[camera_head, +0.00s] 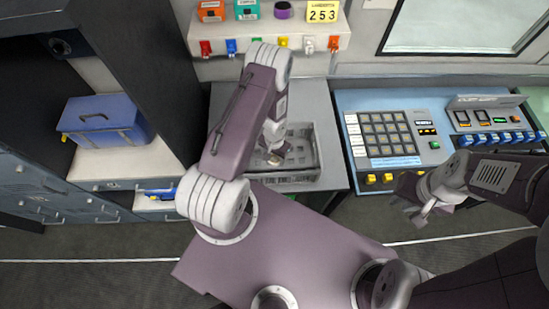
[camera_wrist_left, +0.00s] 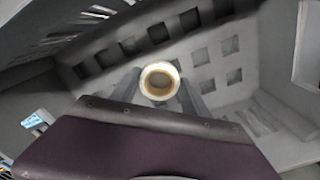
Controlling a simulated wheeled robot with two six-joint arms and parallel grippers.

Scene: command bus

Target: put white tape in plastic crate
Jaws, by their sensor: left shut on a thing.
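The white tape (camera_wrist_left: 159,80) is a small pale ring with a tan inside, seen in the left wrist view. My left gripper (camera_wrist_left: 160,90) is shut on it, with a grey finger on each side. The grey plastic crate (camera_head: 306,150) stands on the grey counter in the head view. Its slotted walls (camera_wrist_left: 230,47) surround the tape in the left wrist view. My left arm covers the crate's left part and most of the left gripper in the head view. My right gripper (camera_head: 424,212) hangs in front of the blue console, away from the crate; its jaw opening is unclear.
A blue console (camera_head: 437,100) with a keypad stands right of the crate. A blue toolbox (camera_head: 104,118) sits on a shelf at left. A shelf with coloured boxes and a yellow 253 sign (camera_head: 322,12) is behind the crate. Bare counter (camera_head: 315,100) shows behind the crate.

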